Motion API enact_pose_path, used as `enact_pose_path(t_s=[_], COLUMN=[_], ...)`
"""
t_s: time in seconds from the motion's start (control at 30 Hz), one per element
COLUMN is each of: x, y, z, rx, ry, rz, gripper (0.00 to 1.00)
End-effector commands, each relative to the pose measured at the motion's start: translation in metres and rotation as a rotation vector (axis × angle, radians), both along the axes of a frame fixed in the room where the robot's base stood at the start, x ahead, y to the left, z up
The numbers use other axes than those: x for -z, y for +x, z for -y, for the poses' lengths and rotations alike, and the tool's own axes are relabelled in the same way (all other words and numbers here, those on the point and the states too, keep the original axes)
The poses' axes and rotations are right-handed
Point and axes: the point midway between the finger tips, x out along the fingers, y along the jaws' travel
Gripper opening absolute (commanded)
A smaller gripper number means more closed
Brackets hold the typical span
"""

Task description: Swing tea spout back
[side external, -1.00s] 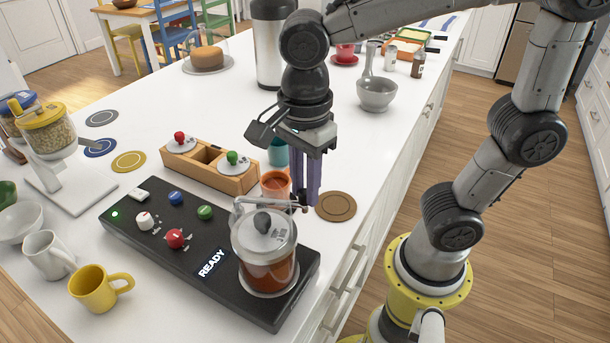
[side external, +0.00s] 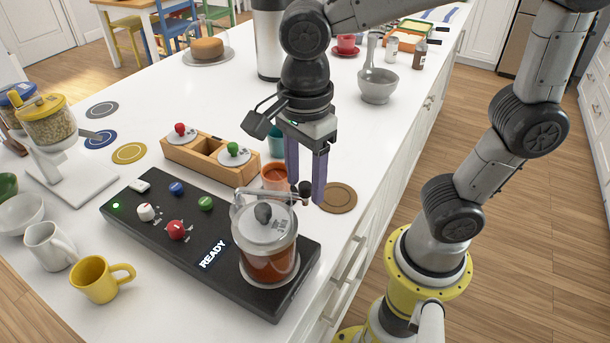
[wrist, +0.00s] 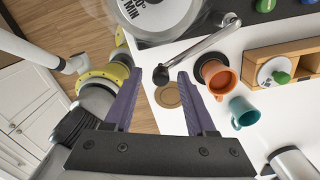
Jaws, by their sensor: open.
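In the wrist view the spout (wrist: 205,43) ends in a black knob (wrist: 161,75). My gripper (side external: 305,190) is open, its purple fingers pointing down beside the brewer. In the wrist view the knob shows between the fingertips of my gripper (wrist: 160,74). I cannot tell whether either finger touches it.
An orange cup (side external: 275,178) and a teal cup (side external: 276,146) stand behind the spout. A wooden holder (side external: 210,163) with red- and green-knobbed lids is behind the black console (side external: 150,228), which reads READY. A brown coaster (side external: 339,198) lies at the right.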

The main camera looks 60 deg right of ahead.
Motion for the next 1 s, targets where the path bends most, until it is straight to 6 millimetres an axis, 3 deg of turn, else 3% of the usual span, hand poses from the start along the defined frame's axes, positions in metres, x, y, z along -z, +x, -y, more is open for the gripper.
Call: enact_pose_path(t_s=[0.27,0.7,1.0], x=[-0.012,-0.101,-0.135], y=[0.001,0.001,0.000], z=[0.000,0.000,0.000], rx=[0.000,0.000,0.000], ry=[0.000,0.001,0.000], rz=[0.002,0.003,0.000], gripper=[0.56,0.56,0.56])
